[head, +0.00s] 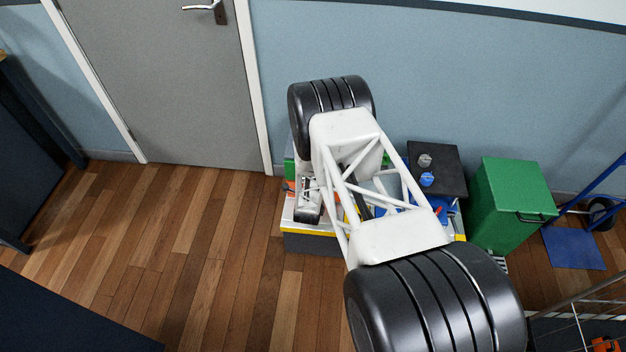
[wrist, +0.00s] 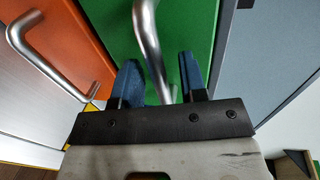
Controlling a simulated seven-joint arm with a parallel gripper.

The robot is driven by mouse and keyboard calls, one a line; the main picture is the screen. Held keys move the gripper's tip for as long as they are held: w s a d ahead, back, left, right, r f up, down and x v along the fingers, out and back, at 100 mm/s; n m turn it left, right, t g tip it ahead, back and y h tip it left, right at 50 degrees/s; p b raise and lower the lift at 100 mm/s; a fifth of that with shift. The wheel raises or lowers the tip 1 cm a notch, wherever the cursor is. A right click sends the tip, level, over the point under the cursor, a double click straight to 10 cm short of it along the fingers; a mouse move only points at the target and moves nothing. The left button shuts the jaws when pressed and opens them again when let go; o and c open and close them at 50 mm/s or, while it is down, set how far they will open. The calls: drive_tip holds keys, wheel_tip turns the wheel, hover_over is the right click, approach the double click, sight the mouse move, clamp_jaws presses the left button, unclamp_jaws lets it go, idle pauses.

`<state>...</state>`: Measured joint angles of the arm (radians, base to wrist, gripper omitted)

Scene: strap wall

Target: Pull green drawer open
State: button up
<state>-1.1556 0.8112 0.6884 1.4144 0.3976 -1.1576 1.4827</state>
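The green drawer (wrist: 187,28) fills the upper middle of the wrist view as a flat green front. Its curved metal handle (wrist: 148,40) runs down between the two blue fingers of my gripper (wrist: 160,82). The fingers stand apart, one on each side of the handle, with visible gaps, so my gripper is open around it. The handle's lower end passes behind the dark gripper bar. In the head view my arm hides most of the unit and the drawer front. I cannot tell whether the drawer is fully closed.
An orange front (wrist: 60,40) with its own metal handle (wrist: 52,68) is close on the left in the wrist view. A grey-blue panel (wrist: 262,50) is on the right. In the head view a green bin (head: 515,200) stands right of the unit. The wooden floor (head: 150,240) is clear on the left.

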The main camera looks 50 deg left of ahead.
clamp_jaws()
drive_tip(key=f+v, duration=0.3)
drive_tip(key=v, duration=1.3)
drive_tip(key=shift+s+d+f, duration=0.2)
drive_tip(key=shift+s+d, duration=0.2)
drive_tip(key=shift+s, duration=0.05)
unclamp_jaws()
drive_tip(key=v, duration=0.8)
